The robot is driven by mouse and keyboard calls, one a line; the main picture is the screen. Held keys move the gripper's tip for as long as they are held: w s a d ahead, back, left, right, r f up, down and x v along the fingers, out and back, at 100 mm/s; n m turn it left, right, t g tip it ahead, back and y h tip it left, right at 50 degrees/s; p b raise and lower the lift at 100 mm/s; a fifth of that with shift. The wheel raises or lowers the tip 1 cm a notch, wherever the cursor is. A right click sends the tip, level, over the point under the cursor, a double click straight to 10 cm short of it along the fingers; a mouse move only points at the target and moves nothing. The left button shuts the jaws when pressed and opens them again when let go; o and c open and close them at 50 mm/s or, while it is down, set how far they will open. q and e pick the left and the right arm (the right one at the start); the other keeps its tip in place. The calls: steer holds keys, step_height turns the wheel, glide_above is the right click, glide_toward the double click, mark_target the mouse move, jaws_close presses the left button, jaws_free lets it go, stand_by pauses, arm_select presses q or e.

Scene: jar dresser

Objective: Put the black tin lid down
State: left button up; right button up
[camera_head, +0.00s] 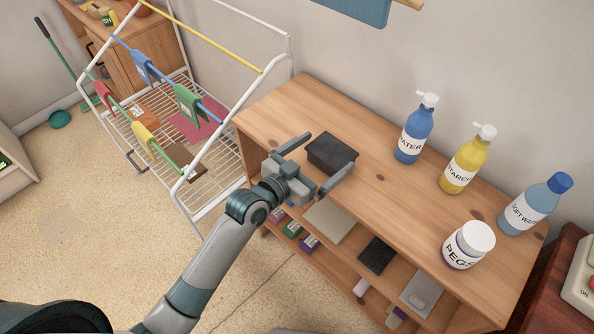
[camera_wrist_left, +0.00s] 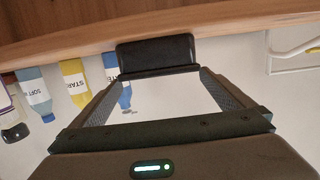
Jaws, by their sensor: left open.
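The black tin (camera_head: 330,158) stands on the wooden dresser top near its left end. Its dark lid (camera_head: 334,147) appears to sit on top. In the left wrist view, which is upside down, the tin (camera_wrist_left: 156,53) shows a slightly wider lid band (camera_wrist_left: 158,72) along its lower edge in the picture. My left gripper (camera_head: 325,158) is open, with its fingers spread toward the tin's two sides. In the wrist view the fingertips (camera_wrist_left: 160,74) are close to the lid's ends; I cannot tell whether they touch. My right gripper is not in view.
On the dresser (camera_head: 275,115) stand a blue bottle (camera_head: 415,133), a yellow bottle (camera_head: 465,165), a light-blue bottle (camera_head: 530,207) and a white-capped jar (camera_head: 468,246). The shelf below holds a dark flat square (camera_head: 377,256). A drying rack (camera_head: 215,167) stands left. Bare top lies between tin and bottles.

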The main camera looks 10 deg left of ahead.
arm_select(q)
steer(key=b+v, duration=0.2)
steer(key=v, duration=0.9)
stand_by(0.6)
